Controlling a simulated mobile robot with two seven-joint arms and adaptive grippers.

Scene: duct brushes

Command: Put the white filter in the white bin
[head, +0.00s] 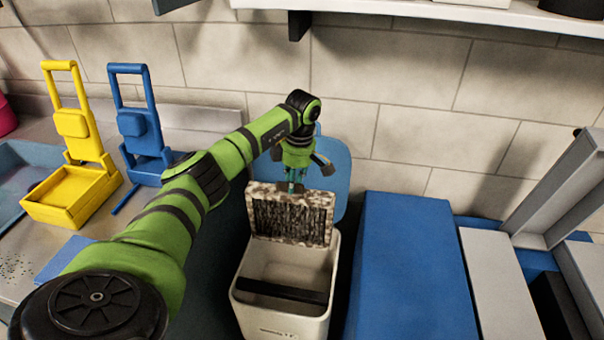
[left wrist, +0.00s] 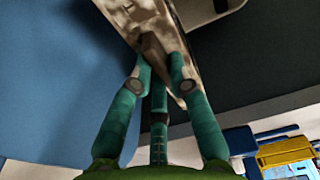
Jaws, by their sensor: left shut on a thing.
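The white filter (head: 291,218) has a mottled, dirty white frame and dark, bristly ribs. My left gripper (head: 292,184) is shut on its top edge and holds it upright over the back part of the open white bin (head: 278,325). The filter's lower edge appears at or just above the bin's mouth; I cannot tell whether it touches the rim. In the left wrist view my green fingers (left wrist: 160,80) close on the mottled filter (left wrist: 150,22). A dark bar (head: 283,291) lies across the bin's inside. My right gripper is not in view.
A blue lid-like panel (head: 334,165) stands behind the filter. A large blue box (head: 412,265) is close to the bin's right. Yellow (head: 72,190) and blue (head: 146,170) frames stand at the left. A shelf (head: 430,12) overhangs the tiled wall.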

